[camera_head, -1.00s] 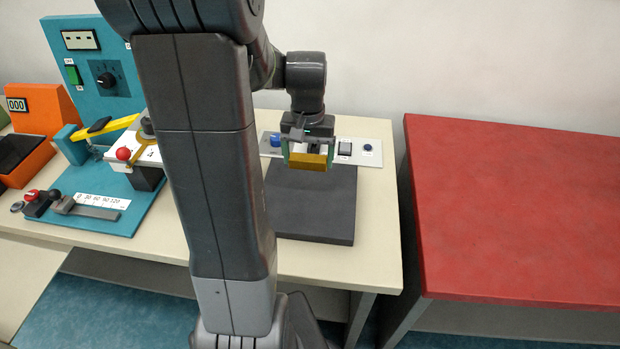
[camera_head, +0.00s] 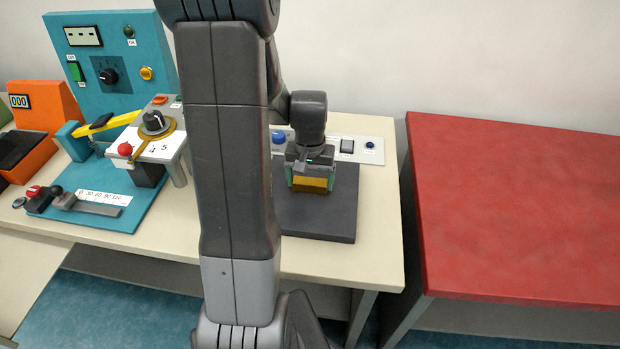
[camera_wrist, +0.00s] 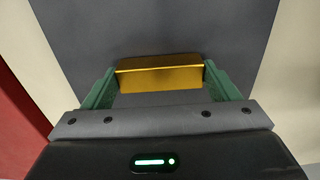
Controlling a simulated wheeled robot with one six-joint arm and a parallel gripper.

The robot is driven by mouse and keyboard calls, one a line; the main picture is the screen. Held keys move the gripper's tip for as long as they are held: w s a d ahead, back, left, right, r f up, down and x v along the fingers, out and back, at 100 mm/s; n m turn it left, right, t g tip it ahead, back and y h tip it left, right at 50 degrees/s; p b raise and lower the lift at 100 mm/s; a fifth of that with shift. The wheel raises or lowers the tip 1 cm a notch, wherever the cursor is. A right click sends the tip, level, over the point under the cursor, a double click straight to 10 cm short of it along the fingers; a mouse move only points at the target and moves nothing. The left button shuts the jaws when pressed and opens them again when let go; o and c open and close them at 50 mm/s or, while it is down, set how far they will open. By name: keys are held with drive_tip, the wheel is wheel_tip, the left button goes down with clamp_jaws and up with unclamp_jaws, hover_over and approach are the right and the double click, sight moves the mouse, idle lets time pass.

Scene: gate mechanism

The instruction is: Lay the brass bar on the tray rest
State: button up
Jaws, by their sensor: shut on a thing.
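The brass bar (camera_head: 310,185) is a short golden block. My gripper (camera_head: 311,182) is shut on it, with one green finger at each end of the bar. In the wrist view the bar (camera_wrist: 160,76) lies crosswise between the green fingertips (camera_wrist: 160,84), with a dark grey surface behind it. In the head view the bar is over the dark grey slab (camera_head: 325,223) on the cream table. Whether the bar touches the slab I cannot tell. No part is clearly marked as the tray rest; part of the slab is hidden by my arm.
A panel with a blue knob, a switch (camera_head: 346,146) and a button stands behind the slab. A teal mechanism (camera_head: 130,205) with a yellow lever and a red ball stands at the left, beside an orange box (camera_head: 45,105). A bare red table (camera_head: 520,210) stands at the right.

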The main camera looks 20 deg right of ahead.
sight(310, 182)
drive_tip(key=o, duration=1.1)
drive_tip(key=shift+o, duration=0.2)
wheel_tip(310, 182, up, 12)
drive_tip(key=shift+r+p, duration=0.15)
drive_tip(key=shift+p, duration=0.3)
